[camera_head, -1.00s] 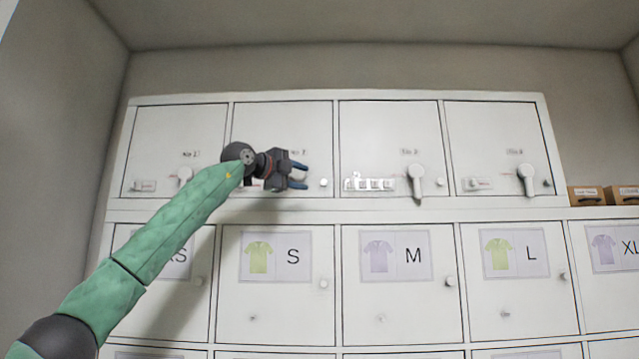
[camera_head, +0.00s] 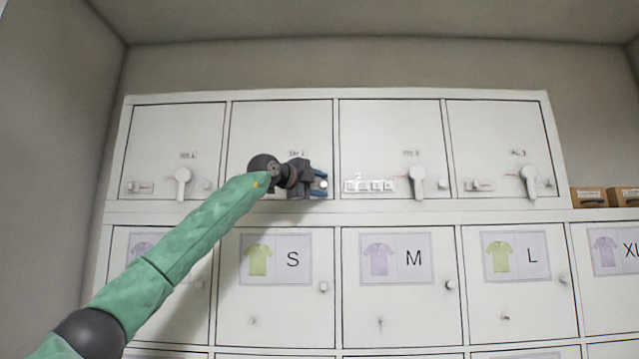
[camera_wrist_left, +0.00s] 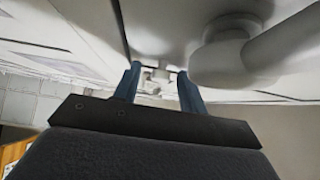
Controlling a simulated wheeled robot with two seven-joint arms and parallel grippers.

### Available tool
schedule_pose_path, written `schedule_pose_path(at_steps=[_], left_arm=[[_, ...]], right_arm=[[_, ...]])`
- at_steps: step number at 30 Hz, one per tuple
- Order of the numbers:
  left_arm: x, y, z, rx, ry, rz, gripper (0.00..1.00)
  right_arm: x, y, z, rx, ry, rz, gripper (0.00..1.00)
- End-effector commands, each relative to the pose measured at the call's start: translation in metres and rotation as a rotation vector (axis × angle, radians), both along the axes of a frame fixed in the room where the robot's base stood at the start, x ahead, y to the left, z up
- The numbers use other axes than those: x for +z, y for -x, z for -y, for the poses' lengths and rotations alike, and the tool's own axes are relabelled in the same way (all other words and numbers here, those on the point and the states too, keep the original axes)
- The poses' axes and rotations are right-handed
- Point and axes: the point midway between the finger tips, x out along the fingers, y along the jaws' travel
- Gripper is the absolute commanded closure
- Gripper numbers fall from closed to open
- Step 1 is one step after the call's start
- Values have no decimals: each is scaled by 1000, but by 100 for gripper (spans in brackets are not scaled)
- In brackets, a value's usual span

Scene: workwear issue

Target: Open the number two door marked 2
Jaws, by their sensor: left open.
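The number two door (camera_head: 275,130) is the second from the left in the top row, and it looks closed. Its small label (camera_head: 297,153) is blurred. A small round white knob (camera_head: 324,184) sits near its lower right edge. My left gripper (camera_head: 321,183) is open, with its blue fingers above and below this knob. In the left wrist view a small pale knob (camera_wrist_left: 158,75) shows between the two fingertips; I cannot tell whether they touch it. A large white lever handle (camera_wrist_left: 238,55) is close beside the right-hand finger there. My gripper hides the lower part of the door in the head view.
The neighbouring top doors (camera_head: 390,130) carry white lever handles (camera_head: 416,182) and small plates. Below is a row of closed doors with shirt pictures and sizes, such as the S door (camera_head: 275,310). Brown boxes (camera_head: 588,197) stand at the right.

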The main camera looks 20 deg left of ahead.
Motion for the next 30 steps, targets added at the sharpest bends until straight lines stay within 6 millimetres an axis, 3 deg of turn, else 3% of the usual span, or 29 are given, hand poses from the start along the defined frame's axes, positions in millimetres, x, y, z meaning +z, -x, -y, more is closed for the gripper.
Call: schedule_pose_path(at_steps=[7,12,14,26,30], left_arm=[[0,0,0,0,0,0,58],[-1,0,0,0,0,0,92],[-1,0,0,0,0,0,100],[-3,12,1,-43,1,0,100],[-4,33,4,-114,1,0,100]], right_arm=[[0,0,0,0,0,1,64],[0,-1,1,0,1,1,64],[0,-1,1,0,1,1,64],[-1,-3,1,-1,1,-7,64],[19,-5,-11,-5,-12,-14,64]])
